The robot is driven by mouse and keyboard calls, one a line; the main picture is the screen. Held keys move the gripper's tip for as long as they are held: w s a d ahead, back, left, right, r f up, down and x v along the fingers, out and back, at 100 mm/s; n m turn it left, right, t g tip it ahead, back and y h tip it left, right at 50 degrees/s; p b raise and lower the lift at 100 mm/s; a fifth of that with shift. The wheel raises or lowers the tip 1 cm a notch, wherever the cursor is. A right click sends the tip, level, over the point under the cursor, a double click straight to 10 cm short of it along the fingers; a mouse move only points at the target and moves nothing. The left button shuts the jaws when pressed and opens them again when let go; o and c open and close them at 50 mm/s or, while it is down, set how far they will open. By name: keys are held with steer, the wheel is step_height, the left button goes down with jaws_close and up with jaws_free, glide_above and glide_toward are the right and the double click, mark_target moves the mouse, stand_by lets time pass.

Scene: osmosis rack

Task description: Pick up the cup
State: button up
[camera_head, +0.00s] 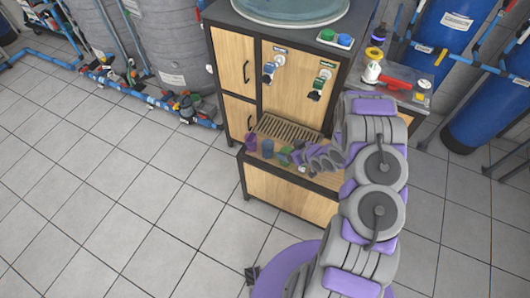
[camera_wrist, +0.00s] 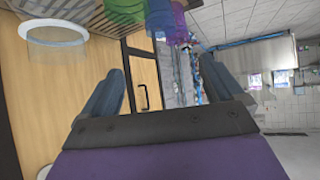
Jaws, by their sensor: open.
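Several coloured cups stand in a row on the low wooden shelf of a cabinet: a purple cup (camera_head: 251,141), a blue cup (camera_head: 267,148) and a green cup (camera_head: 284,156). My gripper (camera_head: 299,157) is near the green cup at the row's right end. In the wrist view my gripper (camera_wrist: 158,82) is open, with nothing between its fingers. A clear cup with a white rim (camera_wrist: 54,33) is at upper left. Which cup is meant cannot be told.
A slatted grate (camera_head: 285,129) lies behind the cups, below two taps (camera_head: 272,64) on the cabinet front. A side table (camera_head: 405,88) at right holds a red-handled item. Blue tanks (camera_head: 440,40) stand behind it. Tiled floor is free at left.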

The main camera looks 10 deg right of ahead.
steer(key=b, duration=0.2)
glide_toward(264, 143)
steer(key=w+f, duration=0.2)
steer(key=x, duration=0.1)
steer(key=b+x, duration=0.1)
steer(key=x, duration=0.1)
steer(key=b+x, duration=0.1)
steer(key=shift+s+a+f, duration=0.2)
steer(key=shift+a+f, duration=0.05)
steer(key=shift+a, duration=0.1)
steer(key=shift+w+a+f, duration=0.15)
steer(key=shift+w+a, duration=0.05)
steer(key=shift+w, duration=0.2)
steer(key=shift+c, duration=0.2)
steer(key=c, duration=1)
